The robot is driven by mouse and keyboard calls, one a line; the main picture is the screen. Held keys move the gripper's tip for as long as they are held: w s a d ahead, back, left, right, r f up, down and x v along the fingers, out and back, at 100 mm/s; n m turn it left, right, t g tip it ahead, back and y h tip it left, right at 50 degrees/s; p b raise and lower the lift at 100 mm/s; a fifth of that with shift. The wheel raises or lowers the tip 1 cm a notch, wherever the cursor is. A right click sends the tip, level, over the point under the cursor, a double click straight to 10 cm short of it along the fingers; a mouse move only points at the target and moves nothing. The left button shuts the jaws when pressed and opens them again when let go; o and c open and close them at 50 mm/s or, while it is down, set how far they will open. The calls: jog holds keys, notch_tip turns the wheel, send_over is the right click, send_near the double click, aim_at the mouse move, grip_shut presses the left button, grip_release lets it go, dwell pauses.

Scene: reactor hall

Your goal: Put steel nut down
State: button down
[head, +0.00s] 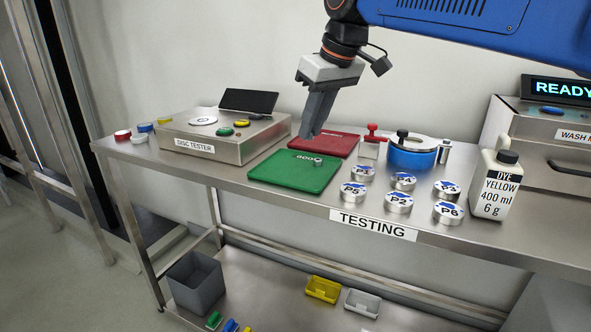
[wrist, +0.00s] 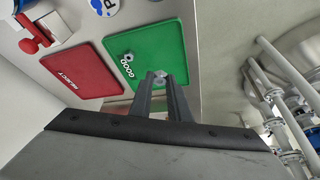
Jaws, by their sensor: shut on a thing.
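My gripper (head: 306,135) points down above the green GOOD mat (head: 277,175), near its far edge beside the red mat. In the wrist view my gripper (wrist: 160,80) is shut on a small steel nut (wrist: 160,75), which shows between the fingertips over the green mat. The held nut cannot be made out in the head view. Another small steel nut (head: 318,161) lies on the green mat by the word GOOD, and it also shows in the wrist view (wrist: 127,57). The gap between the held nut and the mat is hard to judge.
The red REJECT mat (head: 331,143) lies behind the green one. The disc tester (head: 215,137) stands to the left. Several labelled pucks (head: 399,202), a blue round container (head: 411,157) and a dye bottle (head: 496,185) stand to the right. The green mat's front part is clear.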

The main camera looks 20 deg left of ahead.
aim_at(304, 178)
jog(key=shift+w+a+f, duration=0.1)
jog(key=shift+a, duration=0.3)
jog(key=shift+f, duration=4.85)
jog(key=shift+f, duration=0.2)
jog(key=c, duration=1.7)
grip_release()
jog(key=shift+o, duration=0.2)
jog(key=shift+r, duration=0.15)
jog(key=v, duration=1.2)
jog(key=shift+d, duration=0.1)
